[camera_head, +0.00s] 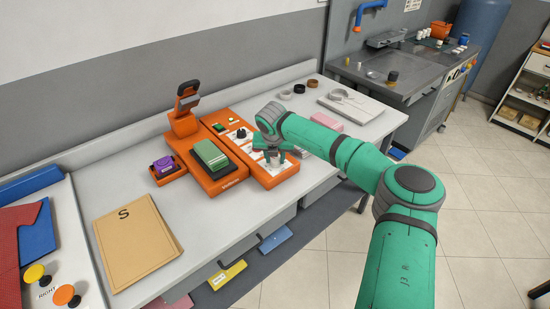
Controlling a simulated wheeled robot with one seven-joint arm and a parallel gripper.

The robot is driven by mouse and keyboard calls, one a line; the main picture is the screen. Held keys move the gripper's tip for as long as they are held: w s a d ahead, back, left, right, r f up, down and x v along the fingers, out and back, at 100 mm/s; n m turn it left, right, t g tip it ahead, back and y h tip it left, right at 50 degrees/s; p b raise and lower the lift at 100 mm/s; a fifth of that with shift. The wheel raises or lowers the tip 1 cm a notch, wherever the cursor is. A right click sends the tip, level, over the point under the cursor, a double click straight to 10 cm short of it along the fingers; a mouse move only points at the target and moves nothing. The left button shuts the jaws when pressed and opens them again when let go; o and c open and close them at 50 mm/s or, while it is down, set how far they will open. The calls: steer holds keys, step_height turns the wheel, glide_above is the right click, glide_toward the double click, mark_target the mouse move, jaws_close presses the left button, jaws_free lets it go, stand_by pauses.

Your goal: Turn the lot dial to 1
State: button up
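An orange machine (222,184) stands on the white bench, with a control panel (285,177) along its right side. A black knob (241,133) sits on the white upper part of that panel. Labels there are too small to read, so I cannot tell whether this knob is the lot dial or where it points. My gripper (273,162) points down over the lower white part of the panel, nearer the front than the black knob. It hides part of the panel under it. I cannot tell whether its fingers are apart or touch anything.
A green block on a black pad (211,156) lies on the machine, left of the panel. A purple item (163,164) sits in an orange holder at its left. A tan folder (135,240) marked S lies front left. Pink block (326,124) and grey tray (350,107) are right.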

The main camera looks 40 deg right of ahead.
steer(key=shift+c, duration=0.6)
steer(key=shift+n, duration=0.3)
steer(key=shift+d+n+y, duration=0.15)
steer(key=shift+n+y, duration=0.15)
steer(key=shift+n, duration=0.6)
steer(key=n+t+y, duration=0.1)
steer(key=n, duration=0.1)
steer(key=shift+n, duration=0.4)
steer(key=n+y, duration=0.1)
steer(key=n, duration=0.2)
steer(key=shift+s+d+n+y, duration=0.1)
steer(key=shift+n+y, duration=0.2)
steer(key=n+y, duration=0.1)
steer(key=n, duration=0.4)
steer(key=shift+d+g+y, duration=0.2)
steer(key=shift+g+y, duration=0.1)
steer(key=shift+y, duration=0.1)
steer(key=shift+d+n+g+y, duration=0.1)
steer(key=shift+n+g+y, duration=0.45)
steer(key=shift+n, duration=1.55)
